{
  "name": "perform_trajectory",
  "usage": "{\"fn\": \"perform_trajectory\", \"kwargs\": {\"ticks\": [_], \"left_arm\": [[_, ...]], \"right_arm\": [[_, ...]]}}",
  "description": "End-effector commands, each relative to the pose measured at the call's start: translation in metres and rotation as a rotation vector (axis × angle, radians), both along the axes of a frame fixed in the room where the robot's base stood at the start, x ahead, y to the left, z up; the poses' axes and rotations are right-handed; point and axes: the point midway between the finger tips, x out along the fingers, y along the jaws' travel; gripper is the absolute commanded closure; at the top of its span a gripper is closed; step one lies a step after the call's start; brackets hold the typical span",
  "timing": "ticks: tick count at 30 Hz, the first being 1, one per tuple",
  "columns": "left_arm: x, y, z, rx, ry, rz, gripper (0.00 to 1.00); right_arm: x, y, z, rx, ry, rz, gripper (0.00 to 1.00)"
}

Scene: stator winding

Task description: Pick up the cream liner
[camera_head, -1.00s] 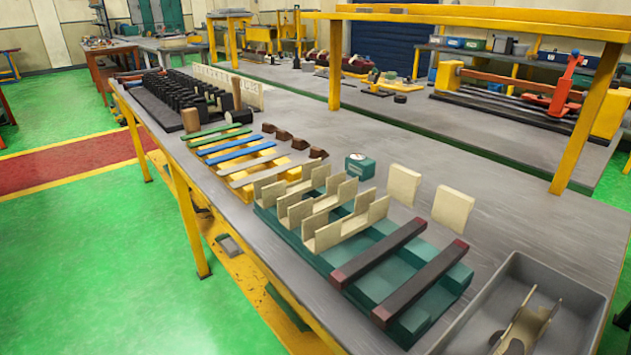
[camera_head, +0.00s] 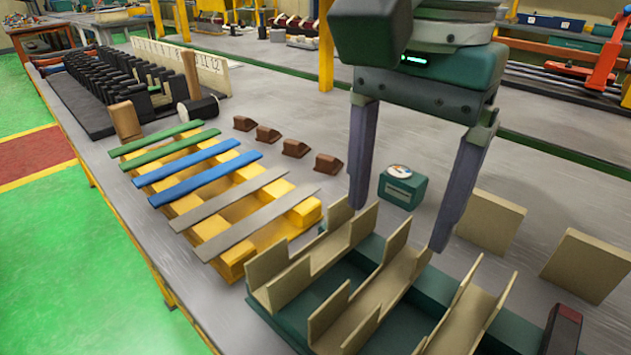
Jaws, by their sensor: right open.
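Several cream U-shaped liners stand in a green rack (camera_head: 303,318). One fingertip overlaps the far end of the back-left liner, the other is by the far end of the middle liner. I cannot tell whether they touch. My left gripper is not in view.
A small green box (camera_head: 402,188) stands behind the gripper. Two cream plates (camera_head: 490,222) stand at the right. A yellow rack (camera_head: 236,257) with green, blue and grey strips is at the left. Brown blocks (camera_head: 295,148) lie behind it. A dark-red-ended bar (camera_head: 563,330) is at lower right.

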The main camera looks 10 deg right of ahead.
Motion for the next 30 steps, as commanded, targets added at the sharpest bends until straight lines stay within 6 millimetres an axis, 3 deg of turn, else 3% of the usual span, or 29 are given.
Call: {"fn": "perform_trajectory", "kwargs": {"ticks": [14,21,30], "left_arm": [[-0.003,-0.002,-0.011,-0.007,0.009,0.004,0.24],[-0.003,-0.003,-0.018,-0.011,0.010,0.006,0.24],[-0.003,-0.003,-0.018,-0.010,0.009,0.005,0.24]], "right_arm": [[0.001,-0.001,-0.052,-0.008,0.002,-0.029,0.19],[-0.002,0.003,-0.089,-0.009,0.002,-0.029,0.19],[-0.002,0.003,-0.096,-0.007,-0.001,-0.027,0.19]]}}
